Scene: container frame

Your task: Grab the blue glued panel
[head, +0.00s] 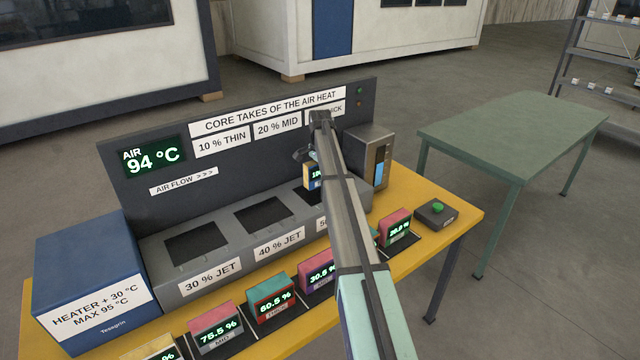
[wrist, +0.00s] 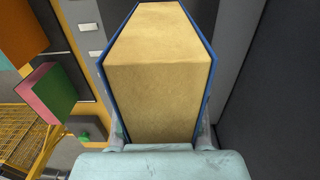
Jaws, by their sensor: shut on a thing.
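A block with a tan core and thin blue side faces (wrist: 158,95) fills the middle of the wrist view, between the two fingers of my gripper (wrist: 160,138). I take it for the blue glued panel. In the head view it shows as a small blue and yellow block with a lit display (head: 312,177), partly hidden by my arm. My gripper (head: 306,158) is shut on it there, above the right opening of the grey jet box. My arm hides part of that opening, so I cannot tell whether the panel touches it.
The grey jet box (head: 160,285) has dark openings on top. Several coloured display blocks, such as a pink one (head: 395,214), stand along the yellow bench's front. A blue heater (head: 90,265) stands left, a grey machine (head: 360,150) and green button box (head: 437,212) right. A green table (head: 510,125) is clear.

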